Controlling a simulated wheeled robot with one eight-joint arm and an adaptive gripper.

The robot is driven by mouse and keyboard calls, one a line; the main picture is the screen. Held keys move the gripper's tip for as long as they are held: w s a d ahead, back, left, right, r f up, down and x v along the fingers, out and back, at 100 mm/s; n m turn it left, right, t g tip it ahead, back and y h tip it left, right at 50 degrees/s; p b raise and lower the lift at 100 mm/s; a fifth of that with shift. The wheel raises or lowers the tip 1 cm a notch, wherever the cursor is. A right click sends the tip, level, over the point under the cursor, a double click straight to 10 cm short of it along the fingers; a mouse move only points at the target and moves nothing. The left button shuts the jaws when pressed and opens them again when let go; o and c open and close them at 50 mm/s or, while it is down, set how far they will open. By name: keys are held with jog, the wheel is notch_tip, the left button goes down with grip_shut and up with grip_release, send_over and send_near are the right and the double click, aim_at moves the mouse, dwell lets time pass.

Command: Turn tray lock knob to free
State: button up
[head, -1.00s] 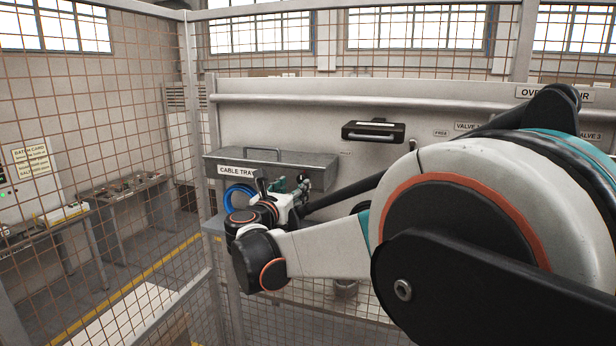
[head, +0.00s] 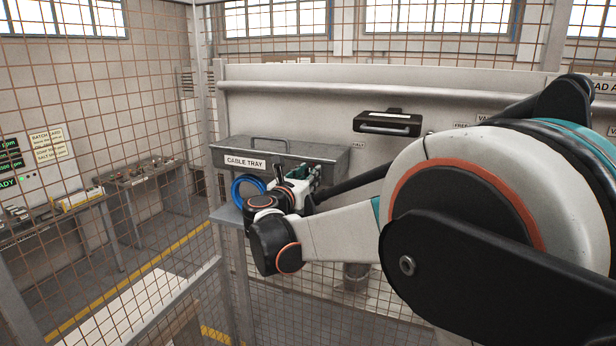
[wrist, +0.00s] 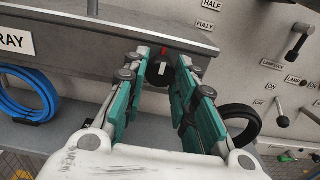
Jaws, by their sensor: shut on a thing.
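The grey cable tray (head: 280,155) with its label and top handle is mounted on the wall panel; its front also shows in the wrist view (wrist: 75,32). The tray lock knob (wrist: 159,77) is small, round and black with a red mark, at the tray's front near its right end. My gripper (wrist: 168,66) has its two green fingers on either side of the knob, shut on it. In the head view my gripper (head: 312,175) is at the tray's lower right, and my wrist hides the knob there.
Levers (wrist: 299,42) stick out of the panel further right. Mesh fencing stands at left.

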jog(key=shift+b, duration=0.3)
jog(key=m+b, duration=0.9)
jog(key=m, duration=0.8)
jog(key=shift+a+m+b, duration=0.1)
jog(key=shift+m+b, duration=0.2)
jog(key=shift+m, duration=0.1)
dwell(0.3)
jog(key=o, duration=1.1)
jog(key=shift+c, duration=0.2)
jog(key=v, duration=0.7)
jog(key=shift+s, duration=0.25)
